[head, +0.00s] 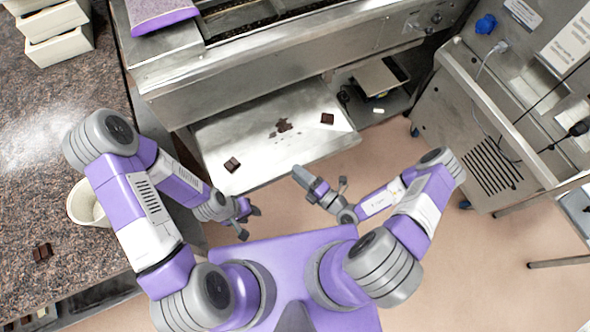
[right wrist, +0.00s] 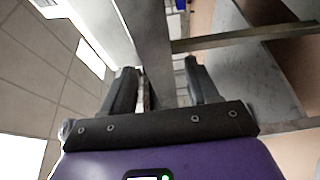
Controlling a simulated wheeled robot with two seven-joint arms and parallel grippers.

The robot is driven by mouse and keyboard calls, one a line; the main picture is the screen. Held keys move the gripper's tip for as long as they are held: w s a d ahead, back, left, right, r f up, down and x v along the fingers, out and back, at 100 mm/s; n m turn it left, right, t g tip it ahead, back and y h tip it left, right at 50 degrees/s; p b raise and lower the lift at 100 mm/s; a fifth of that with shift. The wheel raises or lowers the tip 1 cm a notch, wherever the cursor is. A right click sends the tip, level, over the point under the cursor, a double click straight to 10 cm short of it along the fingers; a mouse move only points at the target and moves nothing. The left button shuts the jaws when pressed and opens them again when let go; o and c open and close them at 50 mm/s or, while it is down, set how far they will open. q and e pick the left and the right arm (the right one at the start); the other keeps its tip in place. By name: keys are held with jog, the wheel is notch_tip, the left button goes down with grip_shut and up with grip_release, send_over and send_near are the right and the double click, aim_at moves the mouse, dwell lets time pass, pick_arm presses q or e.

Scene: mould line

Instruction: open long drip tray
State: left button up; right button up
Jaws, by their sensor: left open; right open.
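The long drip tray (head: 262,152) is a flat, shallow metal tray low under the steel machine in the head view. Much of its surface shows in front of the machine; its back edge is hidden beneath. Dark chocolate pieces and smears lie on it. My left gripper (head: 247,214) is open and empty, short of the tray's front left corner. My right gripper (head: 322,186) is open near the tray's front edge, with no visible hold on it. In the right wrist view its two fingers (right wrist: 160,86) are apart, with metal edges beyond them; I cannot tell which part these are.
A stone-topped counter (head: 50,150) with a white bowl (head: 86,203) stands at the left. A smaller metal tray (head: 380,78) sits on a shelf right of the drip tray. A steel cabinet (head: 470,130) stands at the right.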

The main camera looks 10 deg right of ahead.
jog(key=v, duration=0.5)
dwell(0.4)
